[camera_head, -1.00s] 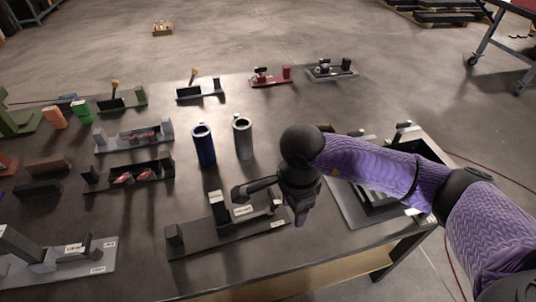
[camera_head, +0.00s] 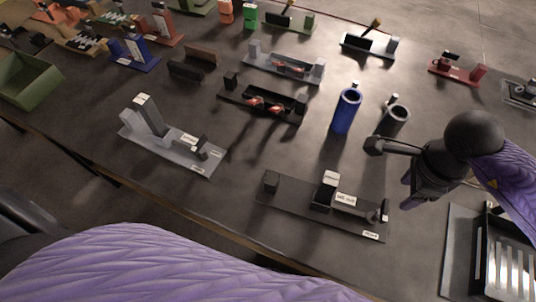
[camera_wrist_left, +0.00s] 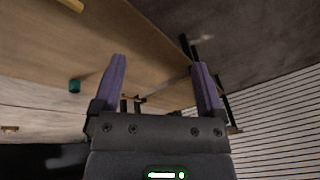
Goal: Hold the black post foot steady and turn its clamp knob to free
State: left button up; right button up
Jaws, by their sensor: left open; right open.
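The black post foot (camera_head: 290,197) lies in the head view near the table's front edge. It is a long dark base with upright blocks, white labels and a small dark knob-like part (camera_head: 385,211) at its right end. My right gripper (camera_head: 407,203) hangs fingers-down just beyond and right of that end, open and apart from it as far as I can tell. My left gripper (camera_wrist_left: 161,75) shows only in the left wrist view, open with nothing between its two purple fingers. The post foot is not recognizable there.
A similar grey fixture (camera_head: 145,148) stands to the left. A blue cylinder (camera_head: 346,112) and a grey cylinder (camera_head: 394,121) stand behind the post foot. A dark tray with a slatted part (camera_head: 456,245) lies at right. A green bin (camera_head: 28,82) is at far left.

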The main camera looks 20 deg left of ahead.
pick_arm(q)
jog(key=w+a+r+n+t+y, duration=0.1)
jog(key=w+a+r+n, duration=0.35)
jog(key=a+r, duration=0.3)
jog(key=w+a+r+n+t+y, duration=0.1)
jog(key=w+a+r+n, duration=0.2)
jog(key=a+r+n, duration=0.45)
jog(key=w+a+r+n+t+h, duration=0.1)
jog(key=w+r+n+t, duration=0.3)
jog(key=w+r, duration=0.7)
jog(key=w+a+r+n+t, duration=0.15)
jog(key=w+r+t, duration=0.5)
jog(key=r, duration=0.85)
jog(key=w+d+f+m+g+h, duration=0.1)
jog(key=w+d+f+h, duration=0.25)
jog(key=d, duration=0.55)
jog(key=w+d+f+m+g+h, duration=0.1)
jog(key=w+d+f+m+h, duration=0.2)
jog(key=d, duration=0.6)
jog(key=m+g+h, duration=0.3)
jog(key=g, duration=0.8)
send_near(278, 186)
jog(key=shift+y, duration=0.35)
jog(key=x, duration=0.8)
jog(key=shift+s+d, duration=0.15)
jog(key=shift+d, duration=0.35)
